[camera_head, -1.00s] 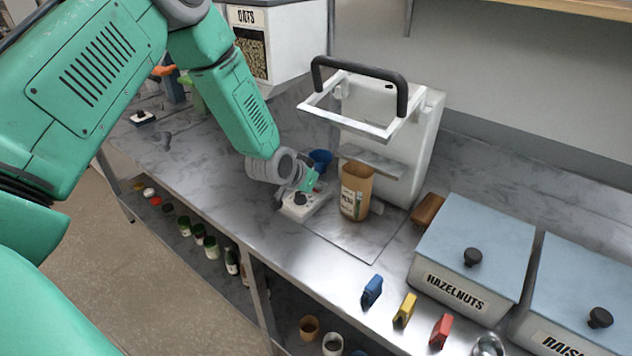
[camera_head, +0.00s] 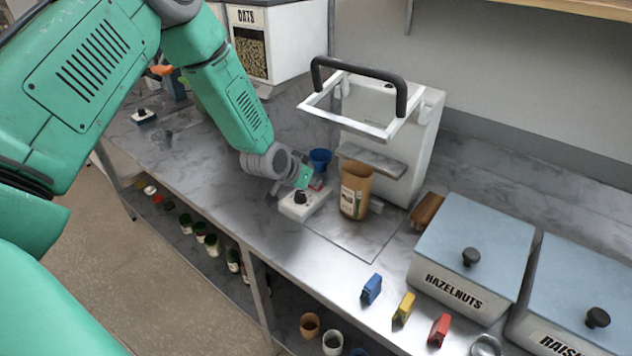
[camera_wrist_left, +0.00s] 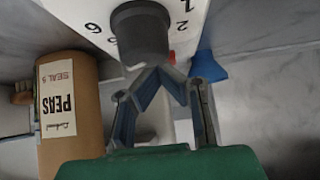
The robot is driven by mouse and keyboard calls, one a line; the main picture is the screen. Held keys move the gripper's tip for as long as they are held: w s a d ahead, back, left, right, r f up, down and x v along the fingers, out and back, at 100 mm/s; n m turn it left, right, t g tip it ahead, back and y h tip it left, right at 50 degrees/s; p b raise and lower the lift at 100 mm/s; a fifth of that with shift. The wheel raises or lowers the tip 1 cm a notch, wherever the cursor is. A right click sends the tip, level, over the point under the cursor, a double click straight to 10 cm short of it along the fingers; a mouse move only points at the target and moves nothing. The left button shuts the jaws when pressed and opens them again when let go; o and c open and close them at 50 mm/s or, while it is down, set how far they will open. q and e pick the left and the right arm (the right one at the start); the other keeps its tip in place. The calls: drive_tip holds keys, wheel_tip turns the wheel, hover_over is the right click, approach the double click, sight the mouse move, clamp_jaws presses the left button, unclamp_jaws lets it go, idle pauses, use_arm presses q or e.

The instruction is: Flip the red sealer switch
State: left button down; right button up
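The sealer's white control box (camera_head: 303,204) with a black dial knob (camera_head: 300,196) sits on the bench in front of the white sealer (camera_head: 390,130). A small red part (camera_head: 317,184), likely the switch, shows at the box's far end, partly hidden by my left gripper (camera_head: 296,184). In the left wrist view, the knob (camera_wrist_left: 140,35) and the numbered box face fill the top. My left gripper (camera_wrist_left: 164,72) has its fingertips together just below the knob, with nothing seen between them. A spot of red shows beside the knob there. My right gripper is not in view.
A brown PEAS bag (camera_head: 355,190) stands right of the control box, also in the wrist view (camera_wrist_left: 70,105). A blue cup (camera_head: 320,159) is behind the box. Blue, yellow and red clips and the HAZELNUTS bin (camera_head: 465,255) are at right.

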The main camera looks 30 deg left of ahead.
use_arm(q)
drive_tip(key=r+p, duration=0.2)
drive_tip(key=r, duration=0.1)
drive_tip(key=shift+w, duration=0.2)
drive_tip(key=shift+s+r, duration=0.45)
drive_tip(key=shift+r, duration=0.35)
drive_tip(key=b+v, duration=0.1)
drive_tip(key=v, duration=0.7)
drive_tip(key=shift+s+d, duration=0.15)
drive_tip(key=shift+s, duration=0.25)
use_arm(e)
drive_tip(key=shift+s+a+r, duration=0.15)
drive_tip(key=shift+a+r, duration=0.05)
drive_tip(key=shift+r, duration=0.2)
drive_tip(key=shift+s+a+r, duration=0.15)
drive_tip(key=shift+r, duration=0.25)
use_arm(q)
drive_tip(key=shift+d+r, duration=0.2)
drive_tip(key=shift+r, duration=0.05)
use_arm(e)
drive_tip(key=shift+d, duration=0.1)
use_arm(q)
drive_tip(key=shift+d, duration=0.1)
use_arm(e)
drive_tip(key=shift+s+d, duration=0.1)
